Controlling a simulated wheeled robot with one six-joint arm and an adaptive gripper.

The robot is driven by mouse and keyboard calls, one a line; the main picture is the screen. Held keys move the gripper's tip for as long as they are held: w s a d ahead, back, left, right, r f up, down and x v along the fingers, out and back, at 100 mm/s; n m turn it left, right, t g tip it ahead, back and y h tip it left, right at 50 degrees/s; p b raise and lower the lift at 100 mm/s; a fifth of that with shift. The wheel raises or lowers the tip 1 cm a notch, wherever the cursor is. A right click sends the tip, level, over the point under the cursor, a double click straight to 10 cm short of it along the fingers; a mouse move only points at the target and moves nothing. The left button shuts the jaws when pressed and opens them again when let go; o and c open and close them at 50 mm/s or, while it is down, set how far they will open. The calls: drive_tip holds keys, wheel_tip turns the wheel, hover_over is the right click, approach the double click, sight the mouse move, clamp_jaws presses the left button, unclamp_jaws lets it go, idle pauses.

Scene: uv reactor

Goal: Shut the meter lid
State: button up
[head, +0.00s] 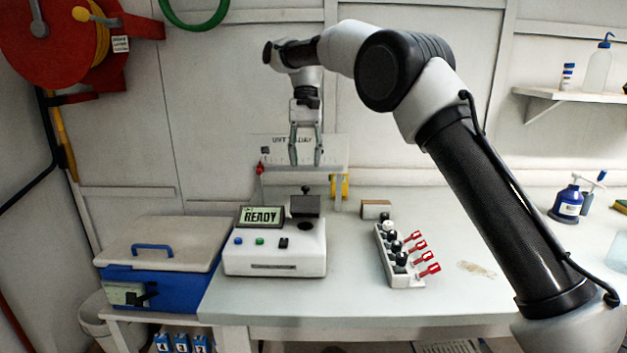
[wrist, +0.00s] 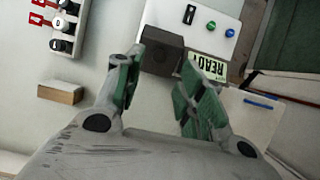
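The meter (head: 275,262) is a white box on the bench with a lit READY display (head: 261,216) and small buttons on its front. Its dark square lid (head: 305,206) stands raised behind a dark round opening (head: 303,227) in the top. My gripper (head: 305,162) is open and empty, pointing down above and behind the lid, apart from it. In the wrist view the lid (wrist: 161,50) shows beyond and between my open fingertips (wrist: 165,68), beside the display (wrist: 207,60). The opening is hidden in that view.
A blue cooler (head: 160,262) stands left of the meter. A white rack with several red-tagged dark knobs (head: 400,258) and a small tan block (head: 376,209) are to the right. A white panel (head: 325,150) is behind my gripper. Bench space right of the rack is mostly clear.

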sight(305, 187)
drive_tip(key=x, duration=0.6)
drive_tip(key=shift+s+d+f, duration=0.1)
drive_tip(key=shift+f, duration=0.1)
drive_tip(key=shift+c, duration=0.5)
clamp_jaws()
